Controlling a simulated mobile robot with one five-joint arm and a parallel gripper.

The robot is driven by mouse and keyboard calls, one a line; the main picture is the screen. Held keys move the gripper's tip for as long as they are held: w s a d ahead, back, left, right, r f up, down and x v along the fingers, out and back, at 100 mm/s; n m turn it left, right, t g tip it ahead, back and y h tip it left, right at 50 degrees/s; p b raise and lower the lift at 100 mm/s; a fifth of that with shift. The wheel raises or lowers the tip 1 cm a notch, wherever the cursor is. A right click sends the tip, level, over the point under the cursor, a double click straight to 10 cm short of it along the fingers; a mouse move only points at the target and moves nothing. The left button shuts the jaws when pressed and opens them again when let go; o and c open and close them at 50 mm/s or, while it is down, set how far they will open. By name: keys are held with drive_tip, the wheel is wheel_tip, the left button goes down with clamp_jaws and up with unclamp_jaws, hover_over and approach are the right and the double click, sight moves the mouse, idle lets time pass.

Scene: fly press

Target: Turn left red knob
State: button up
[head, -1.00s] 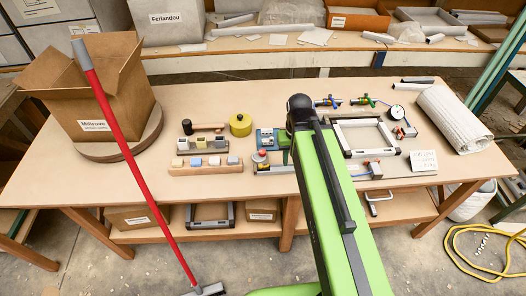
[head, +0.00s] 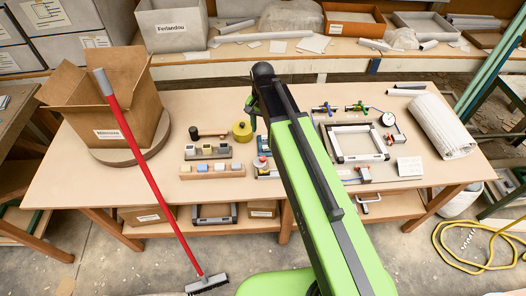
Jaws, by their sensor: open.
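A small red knob (head: 262,160) with a pale base sits on the table near the middle, just left of my green arm. My arm hides part of the fixture between the two red parts.
A cardboard box (head: 107,118) stands on a round board at the left. A red-handled broom (head: 158,190) leans in front of the table.

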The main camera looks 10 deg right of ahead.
sight(263, 158)
wheel_tip(263, 158, down, 18)
drive_tip(key=b, duration=1.7)
drive_tip(key=shift+r, duration=0.2)
drive_tip(key=shift+c, duration=0.4)
clamp_jaws()
